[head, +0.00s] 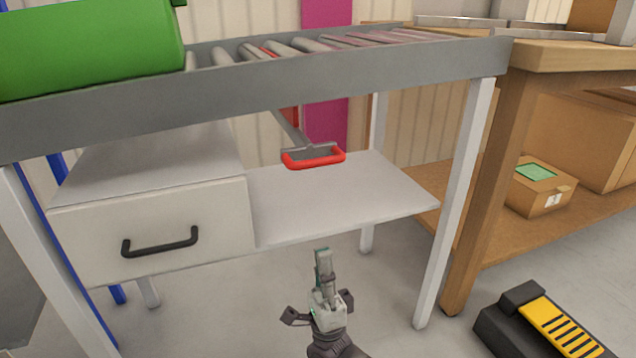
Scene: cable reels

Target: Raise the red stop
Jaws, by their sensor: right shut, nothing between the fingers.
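The red stop shows as a red handle (314,160) on a grey lever that hangs below the roller conveyor, over the white lower shelf. A piece of red also shows between the rollers (268,52) above; how it joins the lever is hidden by the conveyor's side rail. My right gripper (321,255) is in front of the shelf's front edge, lower in the picture than the red handle and apart from it. It points up and away, with its fingers shut and empty. My left gripper is out of view.
A green cylinder (90,45) lies on the conveyor at the left. A white drawer (150,235) with a black handle is left of the shelf (340,205). A wooden bench (500,150) with boxes stands right. A black and yellow object (545,325) is on the floor.

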